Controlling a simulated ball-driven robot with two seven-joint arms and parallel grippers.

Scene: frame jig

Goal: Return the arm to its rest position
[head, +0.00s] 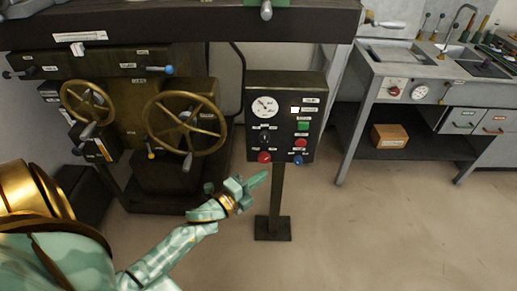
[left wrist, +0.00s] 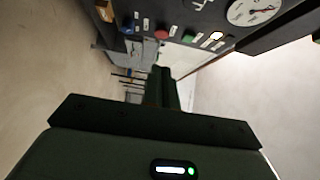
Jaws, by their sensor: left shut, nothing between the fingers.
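My left gripper (head: 256,181) reaches in from the lower left in the head view. It is shut with nothing between its fingers, in front of the stand of a black control box (head: 287,90) and a little below the box. In the left wrist view the closed fingers (left wrist: 161,88) point away from the camera, and the control box's panel (left wrist: 180,25) shows at the top, apart from the fingers. My right gripper is in neither view.
A machine with two brass handwheels (head: 186,124) stands left of the control box. A grey workbench (head: 365,75) with a sink and drawers stands at the right, a cardboard box (head: 390,136) on its lower shelf. The floor (head: 390,230) at the lower right is clear.

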